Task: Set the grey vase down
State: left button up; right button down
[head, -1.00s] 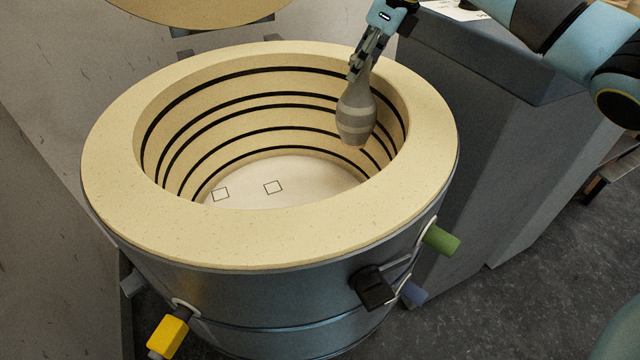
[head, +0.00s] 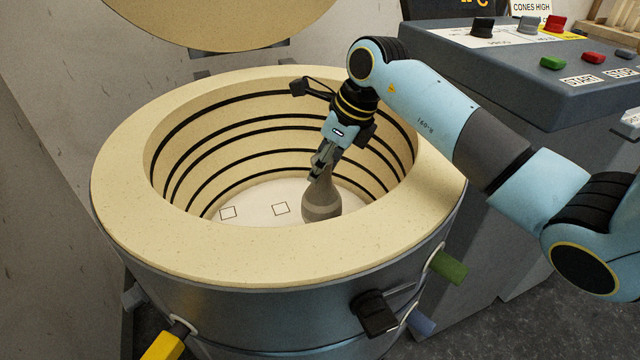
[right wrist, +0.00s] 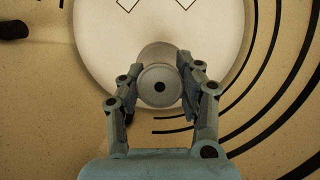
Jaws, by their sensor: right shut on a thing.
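The grey vase (head: 322,203) is inside the round kiln (head: 130,225), low over the right part of its pale floor (head: 255,208). My right gripper (head: 319,172) reaches down into the kiln and is shut on the vase's neck. In the right wrist view the vase (right wrist: 158,62) shows from above, its round mouth between the fingers of my right gripper (right wrist: 160,84). The kiln's front rim hides part of the vase's base, so I cannot tell whether it touches the floor. My left gripper is out of view.
Two square outlines (head: 281,209) mark the floor left of the vase; that floor is otherwise bare. The kiln wall with black grooves surrounds the gripper. The raised lid (head: 220,20) hangs behind. A grey control console (head: 540,85) stands at the right.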

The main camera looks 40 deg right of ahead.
aim_at(320, 184)
jog(key=shift+s+a+f, duration=0.1)
jog(key=shift+a+f, duration=0.25)
jog(key=shift+f+b, duration=0.3)
jog(key=shift+f, duration=1.65)
jog(key=c, duration=0.9)
grip_release()
jog(key=shift+r, duration=0.25)
jog(key=p+v, duration=0.2)
jog(key=v, duration=0.9)
jog(key=shift+s+d+r, duration=0.15)
jog(key=shift+s+r, duration=0.05)
jog(key=shift+r, duration=0.1)
